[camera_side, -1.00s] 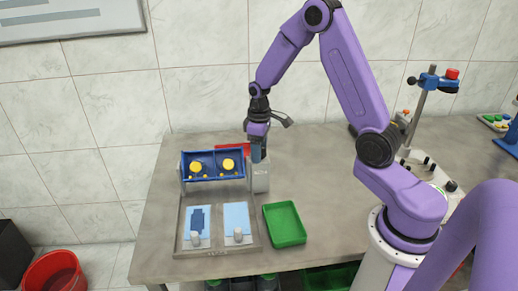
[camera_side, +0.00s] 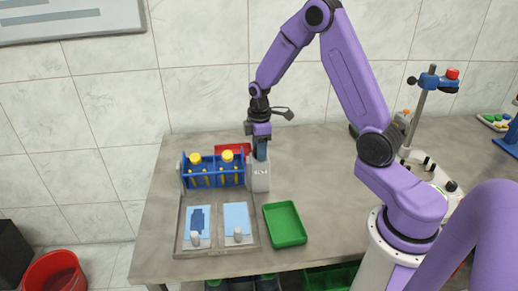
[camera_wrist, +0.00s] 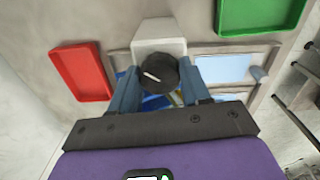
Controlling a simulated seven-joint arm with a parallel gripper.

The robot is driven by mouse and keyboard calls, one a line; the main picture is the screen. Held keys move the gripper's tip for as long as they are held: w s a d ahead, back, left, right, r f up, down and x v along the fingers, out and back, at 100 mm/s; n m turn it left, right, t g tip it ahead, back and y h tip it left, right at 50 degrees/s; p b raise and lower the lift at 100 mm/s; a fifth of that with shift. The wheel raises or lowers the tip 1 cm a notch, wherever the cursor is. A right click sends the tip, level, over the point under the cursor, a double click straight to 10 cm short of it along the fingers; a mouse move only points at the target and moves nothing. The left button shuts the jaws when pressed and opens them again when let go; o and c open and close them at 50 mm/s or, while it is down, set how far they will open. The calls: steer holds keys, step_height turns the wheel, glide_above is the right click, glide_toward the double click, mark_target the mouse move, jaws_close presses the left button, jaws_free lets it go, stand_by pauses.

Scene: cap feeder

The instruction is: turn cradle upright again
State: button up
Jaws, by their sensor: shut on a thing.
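The cradle (camera_side: 213,178) is a blue rack in the side view, hung between grey end posts. It stands upright, with two yellow-capped tubes (camera_side: 227,157) in it, caps up. My gripper (camera_side: 261,152) is at the right end of the cradle, above the light grey box (camera_side: 260,178). In the wrist view my gripper (camera_wrist: 159,72) has its blue fingers on either side of a round black knob (camera_wrist: 158,74) with a white mark, shut on it. The cradle is mostly hidden behind the knob and fingers there.
A green tray (camera_side: 285,224) lies to the right of the grey base tray (camera_side: 219,248), which holds two light blue plates (camera_side: 237,217). A red tray (camera_side: 232,148) lies behind the cradle. The table right of the green tray is clear.

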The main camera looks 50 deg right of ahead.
steer(key=n, duration=0.4)
steer(key=o, duration=1)
steer(key=shift+c, duration=0.2)
steer(key=m, duration=0.7)
